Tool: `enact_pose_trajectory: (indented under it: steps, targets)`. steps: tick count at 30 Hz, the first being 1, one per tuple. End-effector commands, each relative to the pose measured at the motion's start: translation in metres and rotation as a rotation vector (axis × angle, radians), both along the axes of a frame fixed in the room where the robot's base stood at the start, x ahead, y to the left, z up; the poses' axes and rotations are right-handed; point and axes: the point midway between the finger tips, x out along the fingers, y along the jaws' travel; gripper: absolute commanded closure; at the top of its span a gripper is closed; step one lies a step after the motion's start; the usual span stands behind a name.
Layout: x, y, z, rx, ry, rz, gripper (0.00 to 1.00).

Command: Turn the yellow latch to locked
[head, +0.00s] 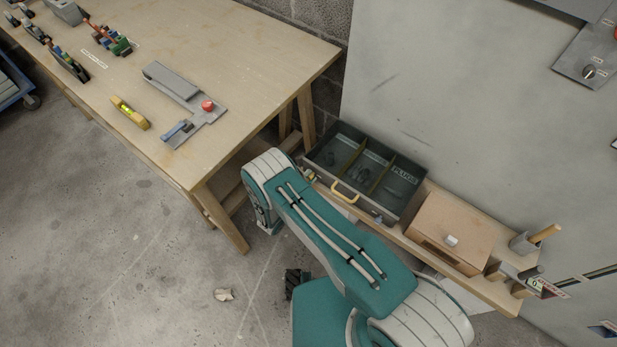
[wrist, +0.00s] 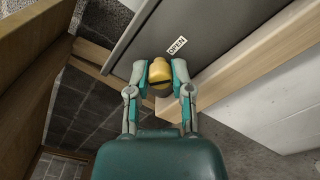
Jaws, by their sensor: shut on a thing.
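The yellow latch (wrist: 160,70) is a rounded knob with a dark line across it, on the grey face of a unit in the wrist view. A small white label reading OPEN (wrist: 177,46) is beside it, up and to the right. My gripper (wrist: 160,78) is shut on the latch, one finger on each side. In the head view my arm hides most of the gripper. The dark compartment drawer (head: 399,207) with a yellow handle (head: 345,191) stands just right of my arm's end.
A wooden workbench (head: 240,60) with tools and a grey fixture with a red button (head: 208,106) is at the upper left. A brown box (head: 450,232) sits right of the drawer. Bare concrete floor (head: 130,240) is open at the lower left.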

Motion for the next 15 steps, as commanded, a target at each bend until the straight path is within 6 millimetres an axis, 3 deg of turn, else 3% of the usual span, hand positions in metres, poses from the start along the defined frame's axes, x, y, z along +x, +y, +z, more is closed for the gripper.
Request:
enact_pose_trajectory:
  steps: [15]
  targets:
    - [0.0001, -0.002, -0.0019, 0.387, -0.299, -0.003, 1.0]
